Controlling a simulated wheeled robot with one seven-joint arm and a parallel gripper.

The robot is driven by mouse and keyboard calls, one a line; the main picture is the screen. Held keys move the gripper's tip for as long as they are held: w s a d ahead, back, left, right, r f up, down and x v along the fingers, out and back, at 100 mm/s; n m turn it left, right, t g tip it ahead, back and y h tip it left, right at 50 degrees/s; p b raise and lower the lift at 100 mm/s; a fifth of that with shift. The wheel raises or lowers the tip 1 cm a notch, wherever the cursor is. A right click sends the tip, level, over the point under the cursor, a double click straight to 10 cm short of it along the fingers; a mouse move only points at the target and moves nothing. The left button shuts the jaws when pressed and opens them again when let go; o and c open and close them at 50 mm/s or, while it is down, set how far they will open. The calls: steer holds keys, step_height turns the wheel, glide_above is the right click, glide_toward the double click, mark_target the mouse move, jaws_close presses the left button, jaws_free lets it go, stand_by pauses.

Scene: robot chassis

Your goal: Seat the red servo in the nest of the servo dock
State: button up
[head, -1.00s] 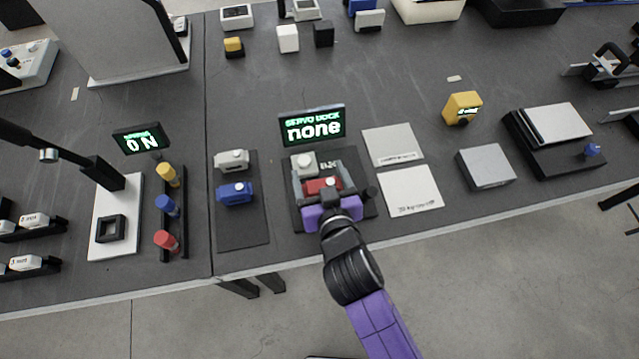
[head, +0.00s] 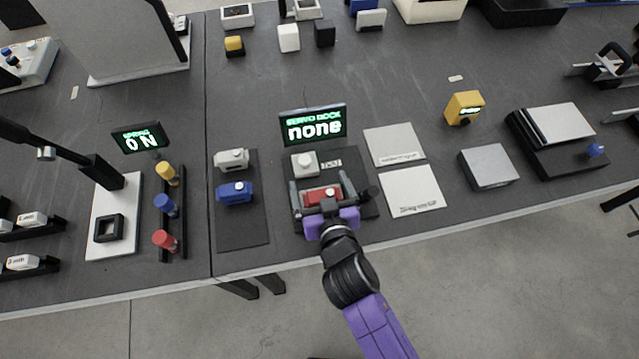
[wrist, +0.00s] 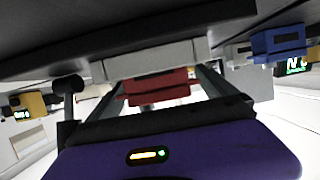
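The red servo (head: 322,195) is between the two grey fingers of my gripper (head: 320,194), over the front part of the servo dock (head: 356,231). My fingers appear closed on its sides. The wrist view also shows the red servo (wrist: 157,87) between the fingers, close to a light grey bar (wrist: 155,61) of the dock. The dock's sign (head: 313,126) reads "none". A light grey block (head: 304,163) stands at the back of the dock. The nest and the servo's underside are hidden by my gripper and the servo.
A dark mat (head: 243,229) at the left holds a grey servo (head: 232,159) and a blue servo (head: 235,192). A black knob (head: 370,193) stands close to the right of my gripper. Two pale cards (head: 412,190) lie right of the dock. The table's front edge is near.

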steer(key=shift+r, duration=0.15)
steer(key=shift+s, duration=0.15)
steer(key=b+v, duration=0.1)
steer(key=v, duration=1)
steer(key=shift+s+d+r, duration=0.15)
steer(key=shift+s+r, duration=0.05)
steer(key=shift+s, duration=0.1)
steer(key=s+d+m+h, duration=0.1)
steer(key=s+d, duration=1)
steer(key=s+d+r+m+t+h, duration=0.1)
steer(key=s+d+r+m+h, duration=0.1)
steer(key=s+d+r, duration=0.6)
steer(key=shift+s+r+m+t+h, duration=0.3)
steer(key=shift+s+r+h, duration=0.35)
steer(key=shift+s, duration=0.25)
stand_by(0.7)
